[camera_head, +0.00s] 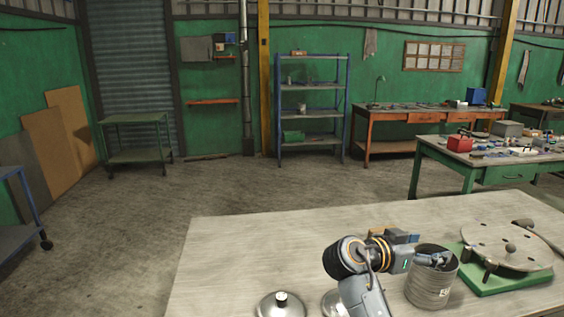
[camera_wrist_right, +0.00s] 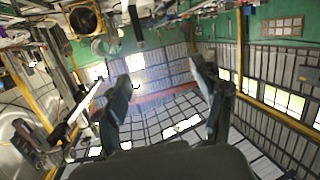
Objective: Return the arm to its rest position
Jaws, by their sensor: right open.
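My right arm reaches in over the near table from the bottom of the head view. Its gripper (camera_head: 434,259) is by the upper part of a dark grey metal can (camera_head: 430,291); I cannot tell whether they touch. In the right wrist view my right gripper (camera_wrist_right: 165,88) has its two fingers wide apart, with nothing between them. That view looks towards the roof and the windows. My left gripper is not in view.
The near table (camera_head: 240,250) has a clear left and back part. A domed metal lid (camera_head: 281,306) lies at its front edge. A round metal plate on a green base (camera_head: 507,247) stands to the right of the can. Open floor (camera_head: 230,190) lies beyond the table.

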